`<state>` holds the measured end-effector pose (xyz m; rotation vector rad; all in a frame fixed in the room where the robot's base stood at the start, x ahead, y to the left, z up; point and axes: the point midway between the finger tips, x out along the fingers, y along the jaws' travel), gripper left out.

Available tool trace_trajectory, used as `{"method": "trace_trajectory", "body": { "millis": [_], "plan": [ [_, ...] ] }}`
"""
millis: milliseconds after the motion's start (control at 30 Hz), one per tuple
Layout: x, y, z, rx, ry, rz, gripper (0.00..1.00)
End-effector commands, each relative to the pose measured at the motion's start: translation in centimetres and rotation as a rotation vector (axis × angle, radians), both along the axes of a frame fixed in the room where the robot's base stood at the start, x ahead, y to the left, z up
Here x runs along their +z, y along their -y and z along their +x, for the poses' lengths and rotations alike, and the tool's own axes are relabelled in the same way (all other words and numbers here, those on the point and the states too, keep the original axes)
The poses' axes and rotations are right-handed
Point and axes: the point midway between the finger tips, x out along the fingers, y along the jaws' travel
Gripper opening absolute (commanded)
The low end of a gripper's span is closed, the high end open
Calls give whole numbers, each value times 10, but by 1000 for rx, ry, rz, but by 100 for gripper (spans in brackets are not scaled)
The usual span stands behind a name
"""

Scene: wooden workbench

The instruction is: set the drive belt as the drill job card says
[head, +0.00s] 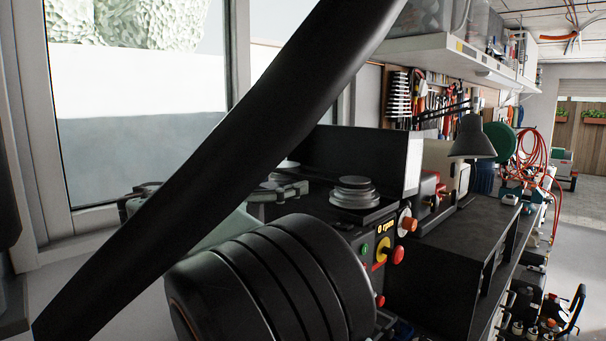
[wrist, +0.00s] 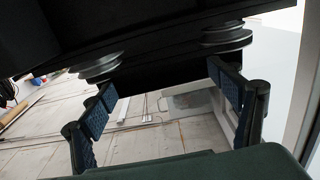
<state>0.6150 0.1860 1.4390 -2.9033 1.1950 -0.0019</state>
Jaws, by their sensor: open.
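A stepped silver pulley (head: 355,192) stands on the dark drill head in the head view. Part of a second pulley (head: 287,164) shows behind my arm. In the wrist view one stepped pulley (wrist: 100,66) is at upper left and another (wrist: 228,36) at upper right. I cannot make out the drive belt or its step against the dark housing. My gripper (wrist: 160,84) is open, with its two padded fingers spread below the pulleys and nothing seen between them. In the head view my arm partly hides the gripper. A white sheet (head: 412,163) beside the pulleys may be the job card; no writing is legible.
The drill front has an rpm display (head: 385,225), a green button (head: 364,249) and a yellow-and-red knob (head: 384,250). A dark raised cover (head: 345,155) stands behind the pulleys. A lamp (head: 472,138) and a shelf (head: 450,52) are to the right; a window is left.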

Motion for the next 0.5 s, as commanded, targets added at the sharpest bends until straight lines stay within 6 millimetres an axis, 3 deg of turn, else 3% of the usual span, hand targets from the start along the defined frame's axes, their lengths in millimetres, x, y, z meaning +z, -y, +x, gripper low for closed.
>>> {"method": "trace_trajectory", "body": {
  "millis": [200,500],
  "plan": [
    [3,32,31,-5,-3,-3,83],
    [1,53,53,-1,-1,-1,83]
  ]
}}
